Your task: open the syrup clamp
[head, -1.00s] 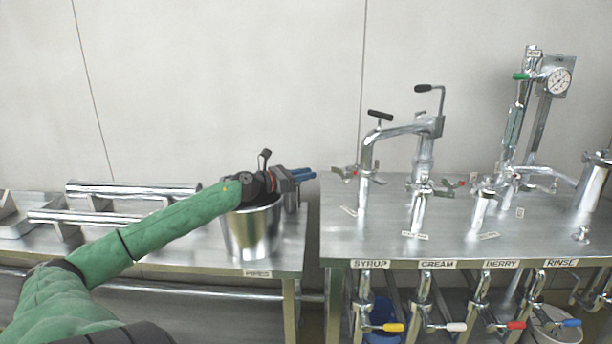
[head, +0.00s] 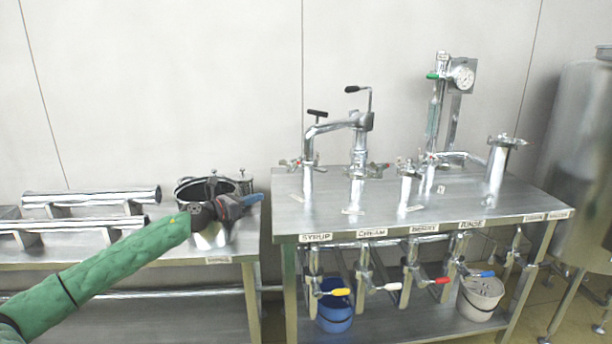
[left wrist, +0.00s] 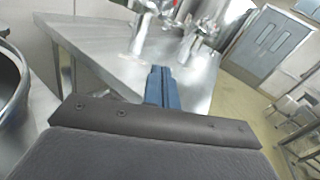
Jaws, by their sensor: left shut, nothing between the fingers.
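Clamps with small red-tipped levers sit on the pipe fittings on the right table; the leftmost fitting with a clamp (head: 306,164) stands above the SYRUP label (head: 315,237). Whether that clamp is open or closed is too small to tell. Below the label hangs a valve with a yellow handle (head: 341,292). My left gripper (head: 254,199) is over the left table's right end, in front of a steel pot, left of the fitting and apart from it. Its blue fingers (left wrist: 158,86) are together and empty, pointing toward the right table in the left wrist view. My right gripper is not in view.
The steel pot (head: 186,188) stands close by my left gripper. The right table (head: 400,219) carries several upright pipes and a gauge (head: 463,76). A blue bucket (head: 335,316) and a white bucket (head: 481,300) stand below. A narrow gap separates the two tables.

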